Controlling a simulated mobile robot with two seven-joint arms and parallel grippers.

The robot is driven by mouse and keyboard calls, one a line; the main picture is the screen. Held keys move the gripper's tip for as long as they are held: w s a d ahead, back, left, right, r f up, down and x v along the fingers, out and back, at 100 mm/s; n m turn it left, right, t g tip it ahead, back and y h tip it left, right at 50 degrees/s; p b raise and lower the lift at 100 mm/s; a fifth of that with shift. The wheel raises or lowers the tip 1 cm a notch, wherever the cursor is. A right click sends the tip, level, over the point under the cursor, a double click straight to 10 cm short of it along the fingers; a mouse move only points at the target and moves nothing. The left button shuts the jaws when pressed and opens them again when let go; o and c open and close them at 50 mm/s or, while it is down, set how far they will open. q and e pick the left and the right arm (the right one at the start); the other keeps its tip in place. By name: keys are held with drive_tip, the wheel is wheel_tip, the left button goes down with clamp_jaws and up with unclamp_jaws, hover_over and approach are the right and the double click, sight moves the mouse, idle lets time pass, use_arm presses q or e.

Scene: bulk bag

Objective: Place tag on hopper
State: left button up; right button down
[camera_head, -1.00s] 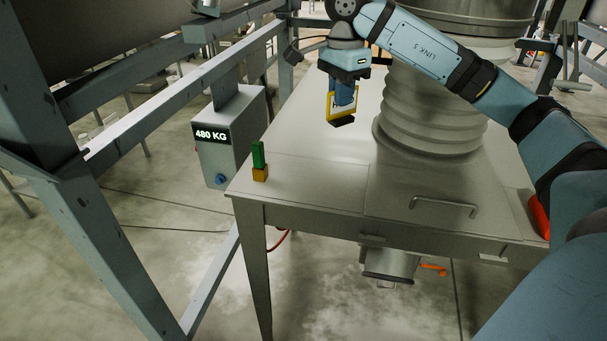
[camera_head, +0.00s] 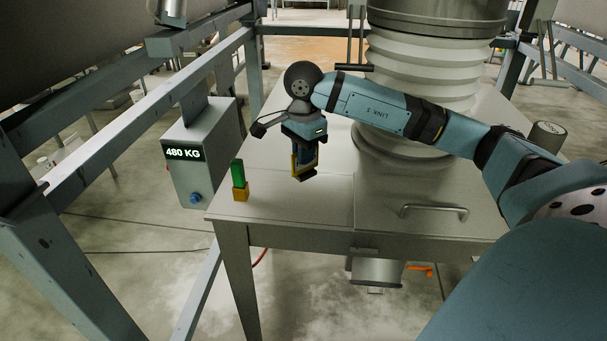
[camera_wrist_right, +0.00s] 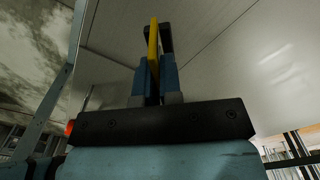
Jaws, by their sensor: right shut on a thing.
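The yellow-edged tag (camera_head: 294,168) is held in my right gripper (camera_head: 304,160), above the table-like metal hopper top (camera_head: 300,205). The wrist view shows the tag (camera_wrist_right: 153,48) as a thin yellow strip, nearly edge-on, between the two blue fingers of the right gripper (camera_wrist_right: 154,78). A dark piece shows beside its far end. I cannot tell whether the tag touches the surface. My left gripper is not in view.
A small green and orange block stack (camera_head: 239,181) stands at the top's front left corner. A grey box reading 480 KG (camera_head: 198,165) hangs left of it. The ribbed bellows (camera_head: 425,75) rises behind my right arm. A lid handle (camera_head: 434,210) is at the front. The front left surface is mostly clear.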

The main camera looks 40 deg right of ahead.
sight(304, 172)
drive_tip(key=shift+f, duration=0.9)
wheel_tip(304, 172, down, 4)
drive_tip(key=shift+r, duration=0.1)
drive_tip(key=shift+f, duration=0.3)
drive_tip(key=shift+f, duration=0.2)
drive_tip(key=c, duration=1.3)
unclamp_jaws()
drive_tip(key=shift+r, duration=0.1)
